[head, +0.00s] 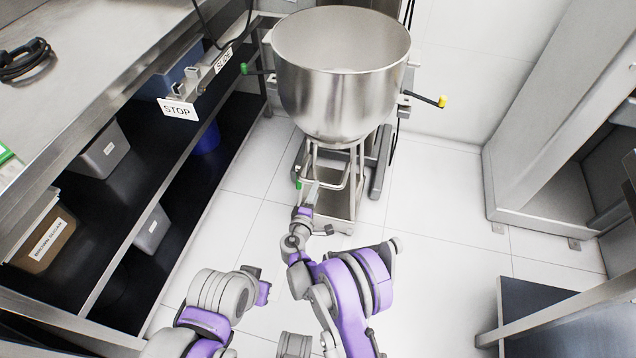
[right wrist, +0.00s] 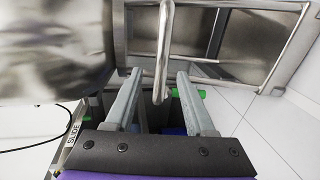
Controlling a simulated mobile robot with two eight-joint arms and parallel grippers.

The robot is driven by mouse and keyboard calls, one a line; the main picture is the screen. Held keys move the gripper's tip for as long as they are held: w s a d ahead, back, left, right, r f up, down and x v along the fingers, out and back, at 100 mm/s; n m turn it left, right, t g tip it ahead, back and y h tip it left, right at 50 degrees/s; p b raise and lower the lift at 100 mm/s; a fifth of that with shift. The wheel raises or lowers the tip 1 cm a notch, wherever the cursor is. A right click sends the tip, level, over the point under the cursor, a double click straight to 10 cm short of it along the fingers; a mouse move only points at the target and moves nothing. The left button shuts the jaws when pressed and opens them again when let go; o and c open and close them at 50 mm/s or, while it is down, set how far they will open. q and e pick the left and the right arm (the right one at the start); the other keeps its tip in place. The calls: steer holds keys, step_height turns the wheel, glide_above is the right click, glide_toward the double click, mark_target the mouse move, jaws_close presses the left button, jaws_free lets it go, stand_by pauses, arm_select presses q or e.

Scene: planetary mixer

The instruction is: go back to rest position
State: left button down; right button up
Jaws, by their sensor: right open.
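The mixer's large steel bowl (head: 340,75) stands on a wheeled metal frame (head: 340,205) at the back centre. My right gripper (head: 308,192) is low in front of the frame, beside its bent bar. In the right wrist view, my right gripper (right wrist: 160,76) is open, with its two grey fingers on either side of a bent metal bar (right wrist: 166,30). No clear contact shows between fingers and bar. A green grip (right wrist: 188,93) lies behind the right finger. My left arm is folded at the lower left, and its fingers do not show.
A steel table with shelves (head: 90,90) runs along the left, with a STOP sign (head: 177,109) at its edge. Side levers with a green knob (head: 244,68) and a yellow knob (head: 442,101) stick out by the bowl. Tiled floor (head: 450,210) is free at right.

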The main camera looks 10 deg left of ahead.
arm_select(q)
steer(key=shift+r, duration=0.15)
arm_select(e)
steer(key=shift+v, duration=0.85)
